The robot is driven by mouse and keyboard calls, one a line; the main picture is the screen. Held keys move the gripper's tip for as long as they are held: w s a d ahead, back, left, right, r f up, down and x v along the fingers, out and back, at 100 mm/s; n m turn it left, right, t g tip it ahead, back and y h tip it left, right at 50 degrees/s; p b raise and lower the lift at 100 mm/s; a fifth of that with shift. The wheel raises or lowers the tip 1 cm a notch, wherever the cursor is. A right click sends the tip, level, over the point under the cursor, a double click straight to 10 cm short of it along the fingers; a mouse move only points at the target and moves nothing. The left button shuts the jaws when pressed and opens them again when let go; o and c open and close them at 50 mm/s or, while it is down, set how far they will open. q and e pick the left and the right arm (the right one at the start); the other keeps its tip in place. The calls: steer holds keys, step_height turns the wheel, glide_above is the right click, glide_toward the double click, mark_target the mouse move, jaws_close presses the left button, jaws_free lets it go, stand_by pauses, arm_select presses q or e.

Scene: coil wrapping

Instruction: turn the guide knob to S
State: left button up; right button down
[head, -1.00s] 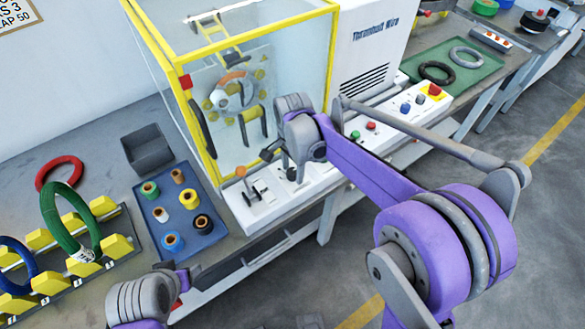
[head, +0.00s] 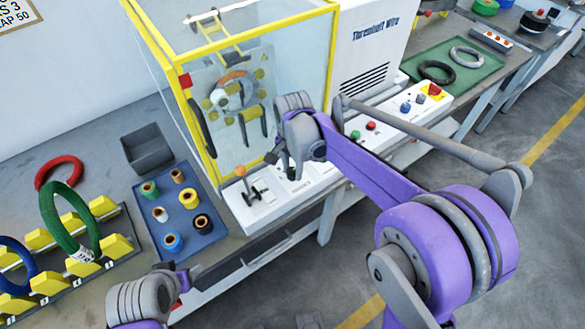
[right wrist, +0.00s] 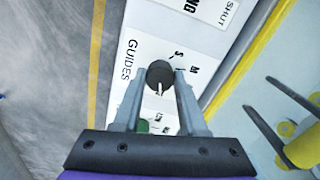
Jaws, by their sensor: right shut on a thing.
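The guide knob (right wrist: 159,74) is a dark round knob with a white pointer mark, on a white panel beside the printed word GUIDES. The letters S and M stand near it, and another mark is partly covered. In the right wrist view the pointer mark points toward the bottom of the picture; I cannot tell which letter it matches. My right gripper (right wrist: 159,78) is shut on the knob, one finger on each side. In the head view my right gripper (head: 284,165) is over the white control panel (head: 252,216) and hides the knob.
A glass machine box with a yellow frame (head: 211,165) stands right behind the panel. An orange-tipped lever (head: 241,172) is left of my right gripper. A blue tray (head: 182,200) with tape rolls and a coil rack (head: 121,228) are further left.

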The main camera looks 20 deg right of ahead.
steer(key=n, duration=0.7)
steer(key=shift+b, duration=0.35)
steer(key=n, duration=1.4)
steer(key=shift+n+b, duration=0.35)
steer(key=shift+n, duration=0.05)
steer(key=n, duration=0.6)
steer(key=shift+n, duration=0.3)
steer(key=shift+c, duration=2.2)
jaws_free()
